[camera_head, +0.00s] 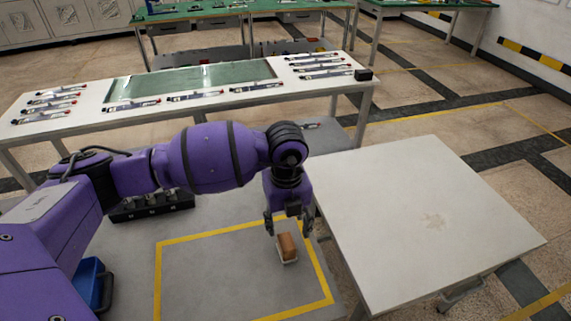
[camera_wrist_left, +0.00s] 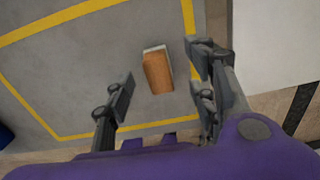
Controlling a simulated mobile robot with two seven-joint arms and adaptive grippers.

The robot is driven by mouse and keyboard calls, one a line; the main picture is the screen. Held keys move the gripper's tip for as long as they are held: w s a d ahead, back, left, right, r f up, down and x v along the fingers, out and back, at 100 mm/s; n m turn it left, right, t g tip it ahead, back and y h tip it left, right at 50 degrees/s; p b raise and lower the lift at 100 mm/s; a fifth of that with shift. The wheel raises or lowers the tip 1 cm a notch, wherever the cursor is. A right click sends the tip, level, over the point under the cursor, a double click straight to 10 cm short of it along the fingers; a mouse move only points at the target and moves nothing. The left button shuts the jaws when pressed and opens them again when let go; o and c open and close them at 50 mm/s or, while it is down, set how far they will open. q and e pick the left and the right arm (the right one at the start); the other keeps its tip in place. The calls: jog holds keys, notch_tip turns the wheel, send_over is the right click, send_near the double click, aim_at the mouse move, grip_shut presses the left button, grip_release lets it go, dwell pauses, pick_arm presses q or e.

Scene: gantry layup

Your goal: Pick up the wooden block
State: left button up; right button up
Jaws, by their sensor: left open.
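The wooden block (camera_head: 288,244) is orange-brown and rests with a pale piece around its base, inside the yellow-taped square on the grey table. In the left wrist view the block (camera_wrist_left: 158,72) lies ahead of the fingers, within the sideways span between them, with a pale edge at its far end. My left gripper (camera_head: 288,230) is open and points down over the block. In the left wrist view the gripper (camera_wrist_left: 160,95) shows its two fingers spread wide with nothing between the pads. I cannot tell its exact height above the block. My right gripper is not in view.
The grey table (camera_head: 205,255) carries a black holder (camera_head: 150,205) and a blue bin (camera_head: 90,282) at the left. A bare white table (camera_head: 420,215) stands close on the right. A long white bench (camera_head: 190,95) with several pen-like tools is behind.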

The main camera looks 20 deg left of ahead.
aim_at(286, 241)
pick_arm(q)
jog(key=shift+s+d+f+n, duration=0.15)
jog(key=shift+s+d+f, duration=0.05)
jog(key=shift+s+f, duration=0.25)
jog(key=shift+s+d+f+n, duration=0.2)
jog(key=shift+s+f, duration=0.1)
jog(key=shift+s, duration=0.25)
notch_tip(286, 241, down, 5)
jog(key=shift+a+f, duration=0.1)
jog(key=shift+f, duration=0.3)
jog(key=shift+w, duration=0.1)
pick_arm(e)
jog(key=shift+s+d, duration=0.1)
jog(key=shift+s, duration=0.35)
pick_arm(q)
jog(key=c, duration=1)
jog(key=shift+c, duration=1.3)
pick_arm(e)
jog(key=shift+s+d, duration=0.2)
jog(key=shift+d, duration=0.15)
